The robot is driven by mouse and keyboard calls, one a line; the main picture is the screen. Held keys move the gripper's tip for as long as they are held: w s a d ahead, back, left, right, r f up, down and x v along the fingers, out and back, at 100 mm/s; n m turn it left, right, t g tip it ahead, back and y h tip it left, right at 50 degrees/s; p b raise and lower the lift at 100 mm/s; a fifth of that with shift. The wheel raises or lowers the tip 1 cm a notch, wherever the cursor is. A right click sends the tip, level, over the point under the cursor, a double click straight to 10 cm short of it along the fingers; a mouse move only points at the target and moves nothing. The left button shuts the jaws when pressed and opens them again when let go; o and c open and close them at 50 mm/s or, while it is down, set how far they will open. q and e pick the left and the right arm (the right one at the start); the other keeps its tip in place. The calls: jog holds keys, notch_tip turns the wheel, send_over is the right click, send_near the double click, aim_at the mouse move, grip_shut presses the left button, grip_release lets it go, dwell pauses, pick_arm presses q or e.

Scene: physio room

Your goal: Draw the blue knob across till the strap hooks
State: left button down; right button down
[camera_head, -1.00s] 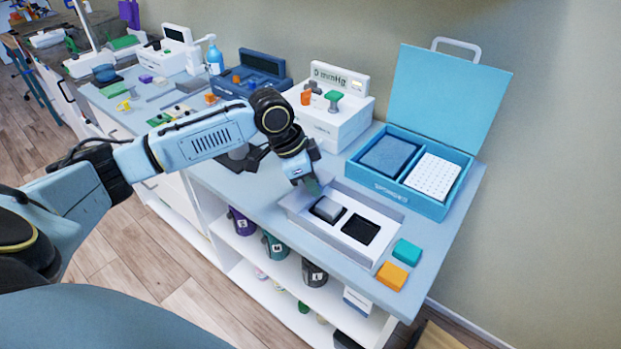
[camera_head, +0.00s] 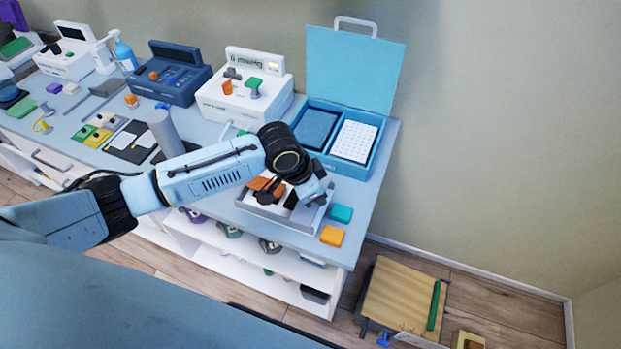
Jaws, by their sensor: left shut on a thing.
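A blue knob-like piece (camera_head: 383,340) shows low in the view, beside a wooden board (camera_head: 400,292) on the floor at lower right. A green strip (camera_head: 434,305), possibly the strap, lies along the board's right side. I cannot tell whether it is hooked. My left gripper (camera_head: 318,199) is far from them, over the right part of a white tray (camera_head: 272,214) on the counter. It is shut on a small dark thing, mostly hidden by its jaws. My right gripper is not in view.
Teal (camera_head: 341,213) and orange (camera_head: 332,236) blocks lie right of the tray. An open blue case (camera_head: 375,160) and a white pressure device (camera_head: 245,105) stand behind it.

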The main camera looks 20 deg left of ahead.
pick_arm(q)
jog(key=shift+d, duration=0.3)
jog(key=c, duration=1.3)
grip_release()
jog(key=shift+a+r, duration=0.1)
jog(key=shift+s+a+r, duration=0.1)
jog(key=shift+r, duration=0.2)
jog(key=p+v, duration=0.1)
jog(key=v, duration=1.1)
jog(key=shift+s+r, duration=0.1)
jog(key=shift+r, duration=0.15)
